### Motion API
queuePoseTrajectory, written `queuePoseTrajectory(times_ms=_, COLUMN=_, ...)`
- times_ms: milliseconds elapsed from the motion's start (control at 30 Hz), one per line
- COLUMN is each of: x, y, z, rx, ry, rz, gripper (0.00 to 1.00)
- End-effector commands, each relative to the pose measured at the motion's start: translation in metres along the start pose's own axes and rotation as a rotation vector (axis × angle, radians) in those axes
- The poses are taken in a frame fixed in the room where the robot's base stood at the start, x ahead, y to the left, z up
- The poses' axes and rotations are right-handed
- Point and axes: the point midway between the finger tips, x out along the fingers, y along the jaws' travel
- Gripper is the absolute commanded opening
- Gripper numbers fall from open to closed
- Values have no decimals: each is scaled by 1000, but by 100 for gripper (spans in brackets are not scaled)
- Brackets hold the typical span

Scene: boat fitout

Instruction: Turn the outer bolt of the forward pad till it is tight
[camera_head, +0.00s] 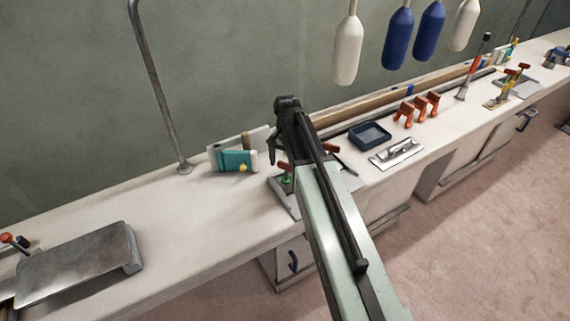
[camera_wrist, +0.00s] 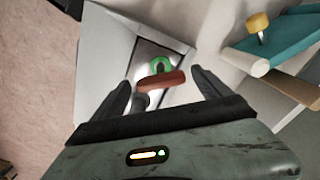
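My gripper (camera_head: 277,152) hangs over a grey metal pad (camera_head: 283,204) on the bench. In the wrist view the gripper (camera_wrist: 160,84) is open, with its two dark fingers apart. A red-brown bar-shaped handle (camera_wrist: 161,81) lies across the space between the fingertips, with no clear contact. A green ring (camera_wrist: 161,64) sits just beyond the handle on the bright pad plate (camera_wrist: 178,55). A dark rounded piece shows at the near side of the handle. In the head view my arm hides part of this pad; red and green parts show beside it. Bolt tightness cannot be told.
A teal block with a yellow knob (camera_head: 235,160) stands close by; it also shows in the wrist view (camera_wrist: 285,45). A blue tray (camera_head: 369,135), steel plate (camera_head: 397,153) and orange clamps (camera_head: 416,108) lie to the right. Another fitted plate (camera_head: 525,84) is farther right.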

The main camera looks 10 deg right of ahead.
Motion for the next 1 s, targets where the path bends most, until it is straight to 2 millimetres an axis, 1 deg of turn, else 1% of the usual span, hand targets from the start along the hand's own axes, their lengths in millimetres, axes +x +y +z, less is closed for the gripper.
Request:
queuePoseTrajectory(times_ms=133, x=-4, y=0, z=0, rx=0, ry=-1, rz=0, gripper=87)
queuePoseTrajectory(times_ms=267, x=-18, y=0, z=0, rx=0, ry=-1, rz=0, gripper=87)
queuePoseTrajectory(times_ms=500, x=-62, y=1, z=1, rx=0, ry=0, rz=0, gripper=87)
queuePoseTrajectory(times_ms=600, x=-76, y=1, z=1, rx=0, ry=0, rz=0, gripper=87)
queuePoseTrajectory(times_ms=700, x=-81, y=1, z=1, rx=0, ry=0, rz=0, gripper=87)
queuePoseTrajectory(times_ms=1000, x=-78, y=0, z=2, rx=-1, ry=0, rz=0, gripper=87)
